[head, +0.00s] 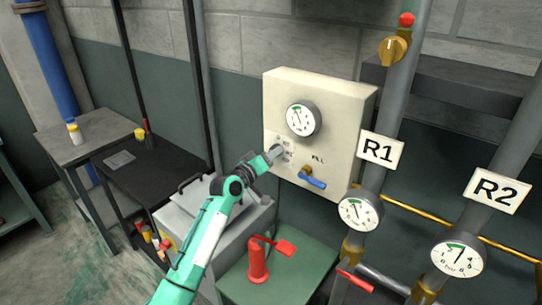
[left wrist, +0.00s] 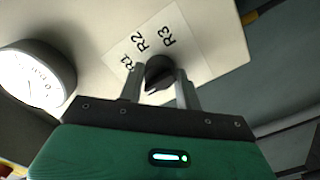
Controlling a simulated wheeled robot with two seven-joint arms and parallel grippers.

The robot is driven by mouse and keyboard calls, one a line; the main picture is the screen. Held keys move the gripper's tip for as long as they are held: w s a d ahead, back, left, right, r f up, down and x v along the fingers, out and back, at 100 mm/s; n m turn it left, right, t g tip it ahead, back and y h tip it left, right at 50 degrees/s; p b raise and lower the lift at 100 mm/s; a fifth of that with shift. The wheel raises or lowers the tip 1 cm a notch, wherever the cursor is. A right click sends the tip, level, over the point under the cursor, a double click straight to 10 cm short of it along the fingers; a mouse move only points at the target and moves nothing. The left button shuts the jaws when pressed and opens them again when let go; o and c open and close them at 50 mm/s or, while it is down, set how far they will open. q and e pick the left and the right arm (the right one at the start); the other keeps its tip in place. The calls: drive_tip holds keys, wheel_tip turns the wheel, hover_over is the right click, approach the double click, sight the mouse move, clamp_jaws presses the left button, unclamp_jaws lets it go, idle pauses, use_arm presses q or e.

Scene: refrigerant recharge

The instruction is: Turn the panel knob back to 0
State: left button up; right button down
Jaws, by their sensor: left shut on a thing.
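The cream panel (head: 335,130) is on the wall in the middle of the head view. My left gripper (head: 277,151) reaches its lower left face. In the left wrist view a dark round knob (left wrist: 159,68) sits between the two fingers, which are shut on it. Printed labels R1, R2 and R3 (left wrist: 143,43) stand beside the knob; no 0 mark can be read. The knob's exact setting is hard to tell. In the head view the gripper hides most of the knob. My right gripper is not in view.
A round gauge (head: 303,118) is above the knob and a blue-handled valve (head: 312,182) below right. Pipes marked R1 (head: 381,149) and R2 (head: 497,191) carry gauges on the right. A dark cart (head: 160,170) is left.

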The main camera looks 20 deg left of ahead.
use_arm(q)
drive_tip(key=o, duration=1)
drive_tip(key=b+v, duration=0.3)
drive_tip(key=v, duration=1.1)
drive_tip(key=shift+w+r, duration=0.1)
